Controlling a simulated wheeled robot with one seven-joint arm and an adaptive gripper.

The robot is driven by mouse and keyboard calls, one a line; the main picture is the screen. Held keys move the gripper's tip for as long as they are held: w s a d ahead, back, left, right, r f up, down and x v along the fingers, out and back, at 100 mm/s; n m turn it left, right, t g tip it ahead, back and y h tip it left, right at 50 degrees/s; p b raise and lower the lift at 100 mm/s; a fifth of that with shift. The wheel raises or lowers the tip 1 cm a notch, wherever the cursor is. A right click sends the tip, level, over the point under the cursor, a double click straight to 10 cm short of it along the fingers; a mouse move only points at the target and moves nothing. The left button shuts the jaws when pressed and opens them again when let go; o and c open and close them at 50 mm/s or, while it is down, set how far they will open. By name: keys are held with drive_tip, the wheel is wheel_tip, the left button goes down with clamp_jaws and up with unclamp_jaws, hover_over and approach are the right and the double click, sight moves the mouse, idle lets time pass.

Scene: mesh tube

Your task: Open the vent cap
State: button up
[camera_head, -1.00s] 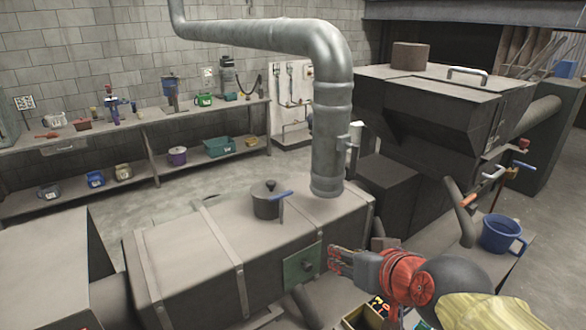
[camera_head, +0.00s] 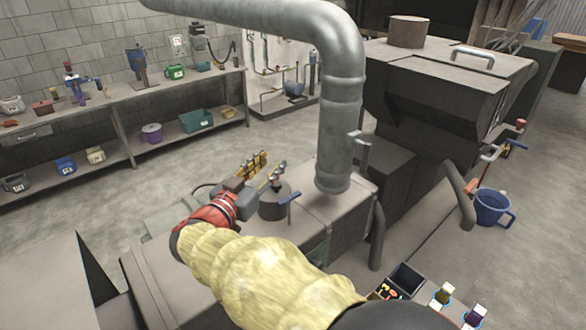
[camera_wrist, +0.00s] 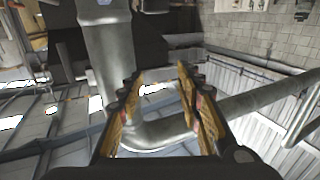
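The vent cap looks like a dark round pot-like cylinder (camera_head: 272,206) on top of the long grey metal box (camera_head: 163,284). The fingers are apart and hold nothing. The gripper overlaps the cap's top edge in this view, so I cannot tell whether they touch.
A thick grey pipe (camera_head: 341,120) rises from the box right of the cap. A large dark hopper (camera_head: 440,95) stands behind it. Open floor lies behind the box.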

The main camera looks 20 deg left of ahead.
sight(273, 187)
wheel_tip(273, 187, down, 8)
drive_tip(key=shift+f+b, duration=0.15)
drive_tip(key=shift+b, duration=0.3)
drive_tip(key=w, duration=0.6)
drive_tip(key=shift+d, duration=0.3)
drive_tip(key=shift+w+r, duration=0.2)
drive_tip(key=shift+w, duration=0.55)
drive_tip(key=shift+c, duration=0.4)
drive_tip(key=c, duration=0.8)
clamp_jaws()
